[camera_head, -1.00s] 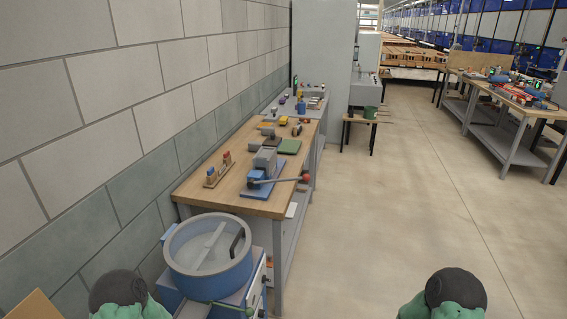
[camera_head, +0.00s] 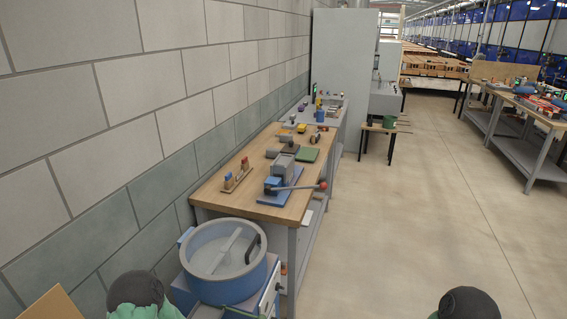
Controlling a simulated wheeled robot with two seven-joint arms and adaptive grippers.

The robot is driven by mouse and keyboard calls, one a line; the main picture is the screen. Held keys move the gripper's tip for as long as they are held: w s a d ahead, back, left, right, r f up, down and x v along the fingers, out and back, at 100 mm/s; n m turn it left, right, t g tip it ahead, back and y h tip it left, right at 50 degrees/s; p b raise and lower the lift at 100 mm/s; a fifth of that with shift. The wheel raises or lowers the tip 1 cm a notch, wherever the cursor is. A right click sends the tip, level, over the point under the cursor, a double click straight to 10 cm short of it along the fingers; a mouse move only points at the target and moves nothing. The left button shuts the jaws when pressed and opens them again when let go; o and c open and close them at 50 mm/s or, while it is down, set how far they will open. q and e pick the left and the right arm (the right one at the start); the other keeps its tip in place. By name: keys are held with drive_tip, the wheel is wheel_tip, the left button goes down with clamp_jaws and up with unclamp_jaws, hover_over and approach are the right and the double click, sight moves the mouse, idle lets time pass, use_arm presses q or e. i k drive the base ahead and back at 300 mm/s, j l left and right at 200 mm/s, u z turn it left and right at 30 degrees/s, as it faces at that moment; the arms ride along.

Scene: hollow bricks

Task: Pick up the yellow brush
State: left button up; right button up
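I cannot clearly make out a brush. A small yellow thing (camera_head: 302,128) lies toward the far end of the wooden workbench (camera_head: 232,203), and it is too small to tell whether it is the yellow brush. Neither of my grippers shows; only dark and green parts of my arms show at the bottom edge.
A round grey-blue basin (camera_head: 222,291) stands before the bench. A blue-grey lever press (camera_head: 283,182) and a wooden holder (camera_head: 237,178) sit on the bench. A block wall runs along the left. A low stool (camera_head: 383,128) stands beyond. The floor (camera_head: 420,220) at right is open.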

sight(302, 128)
drive_tip(key=i+l+z, duration=0.15)
drive_tip(key=l, duration=0.2)
drive_tip(key=i+l+z, duration=0.15)
drive_tip(key=i+l, duration=0.25)
drive_tip(key=i+l+z, duration=0.1)
drive_tip(key=i+l, duration=0.25)
drive_tip(key=i, duration=0.2)
drive_tip(key=i+l+z, duration=0.15)
drive_tip(key=i+l, duration=0.15)
drive_tip(key=i, duration=0.15)
drive_tip(key=i+l+z, duration=0.1)
drive_tip(key=i+l, duration=0.15)
drive_tip(key=i, duration=0.25)
drive_tip(key=i+u, duration=0.1)
drive_tip(key=i, duration=0.9)
drive_tip(key=i+l+u, duration=0.15)
drive_tip(key=i, duration=0.9)
drive_tip(key=i+u, duration=0.5)
drive_tip(key=i+l+u, duration=0.25)
drive_tip(key=u, duration=0.2)
drive_tip(key=i+l+u, duration=0.7)
drive_tip(key=l+u, duration=0.25)
drive_tip(key=j, duration=0.1)
